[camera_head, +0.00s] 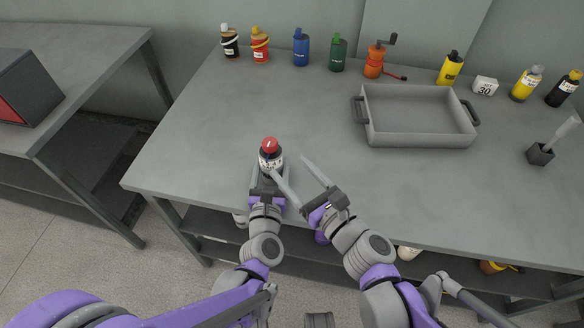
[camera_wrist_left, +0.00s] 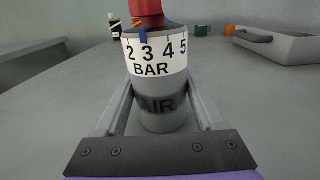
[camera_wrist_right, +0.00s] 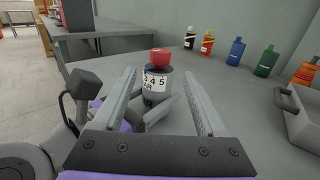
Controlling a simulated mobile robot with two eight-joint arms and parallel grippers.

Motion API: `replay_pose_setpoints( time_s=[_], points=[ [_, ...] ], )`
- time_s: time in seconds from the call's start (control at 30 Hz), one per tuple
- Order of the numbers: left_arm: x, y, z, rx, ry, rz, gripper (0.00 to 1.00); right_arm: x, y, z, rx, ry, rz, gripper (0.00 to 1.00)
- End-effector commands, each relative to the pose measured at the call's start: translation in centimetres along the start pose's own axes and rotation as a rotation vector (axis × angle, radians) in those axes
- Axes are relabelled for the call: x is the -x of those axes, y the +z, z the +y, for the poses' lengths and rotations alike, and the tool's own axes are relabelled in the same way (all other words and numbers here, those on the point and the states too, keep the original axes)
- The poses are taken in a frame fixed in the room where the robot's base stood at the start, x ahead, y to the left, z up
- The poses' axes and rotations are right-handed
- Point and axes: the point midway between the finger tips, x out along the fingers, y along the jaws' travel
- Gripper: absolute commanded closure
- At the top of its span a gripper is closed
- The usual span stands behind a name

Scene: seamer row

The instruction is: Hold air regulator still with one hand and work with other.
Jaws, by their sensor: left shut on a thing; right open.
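The air regulator (camera_head: 270,158) stands upright near the front left of the grey table. It has a red knob (camera_head: 269,144) on top, a white scale band marked BAR (camera_wrist_left: 155,57) and a grey body marked AIR (camera_wrist_left: 158,110). My left gripper (camera_head: 270,178) is shut on the grey body, one finger on each side, below the scale. My right gripper (camera_head: 292,176) is open and empty to the right of the regulator. In the right wrist view the regulator (camera_wrist_right: 156,88) shows beyond and between its fingers, apart from them.
A grey tray (camera_head: 418,142) with handles stands at the back right. Several bottles, an orange hand-cranked grinder (camera_head: 375,62) and a small calendar block (camera_head: 485,86) line the back edge. A brush holder (camera_head: 540,154) stands at right.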

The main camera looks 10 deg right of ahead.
Motion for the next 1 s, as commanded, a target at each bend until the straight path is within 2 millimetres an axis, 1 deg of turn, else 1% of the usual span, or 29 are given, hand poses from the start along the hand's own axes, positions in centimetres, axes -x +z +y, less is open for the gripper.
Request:
replay_pose_setpoints(
  time_s=[0.17,0.37,0.53,0.67,0.77,0.83,1.0],
  points=[
    [0.0,0.0,0.0,0.000,0.000,0.000,0.93,-0.3,0.3,-0.3,0.004,0.021,-0.009,0.26],
    [0.0,0.0,0.0,0.000,0.000,0.000,0.93,-1.0,0.9,-1.8,0.012,0.147,-0.030,0.26],
    [0.0,0.0,0.0,0.000,0.000,0.000,0.93,-0.8,0.6,-2.7,0.005,0.261,-0.014,0.26],
    [0.0,0.0,0.0,0.000,0.000,0.000,0.93,-0.7,0.4,-2.8,-0.002,0.308,-0.001,0.26],
    [0.0,0.0,0.0,0.000,0.000,0.000,0.93,-1.5,0.3,-2.5,-0.005,0.319,0.001,0.26],
    [0.0,0.0,0.0,0.000,0.000,0.000,0.93,-2.5,0.3,-2.1,-0.005,0.321,0.001,0.26],
    [0.0,0.0,0.0,0.000,0.000,0.000,0.93,-5.8,0.3,-1.0,-0.005,0.321,0.001,0.26]
  ],
)
